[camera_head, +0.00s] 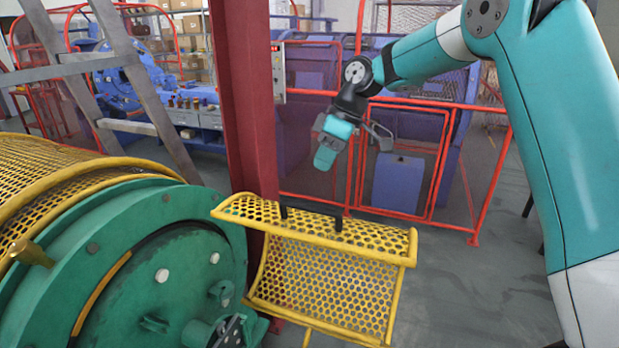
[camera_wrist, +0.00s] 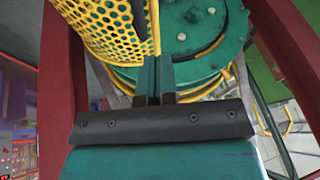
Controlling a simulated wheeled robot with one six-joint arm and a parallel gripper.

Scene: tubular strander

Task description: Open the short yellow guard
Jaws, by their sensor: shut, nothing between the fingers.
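The short yellow guard (camera_head: 325,270) is a curved perforated panel with a tube frame, to the right of the green round end plate (camera_head: 150,262) in the head view. A black bar handle (camera_head: 311,213) sits on its top edge. My gripper (camera_head: 325,160) is above and behind the guard in the picture, pointing down, apart from the handle. In the wrist view my gripper's two fingers (camera_wrist: 160,62) are together with nothing between them. Yellow mesh (camera_wrist: 105,28) and the green plate (camera_wrist: 195,35) lie beyond them.
A dark red column (camera_head: 243,100) stands left of my gripper, behind the guard. A long yellow mesh cover (camera_head: 50,190) lies at the left. An orange-red railing (camera_head: 400,160) runs behind my gripper. Grey floor (camera_head: 470,280) is open to the right of the guard.

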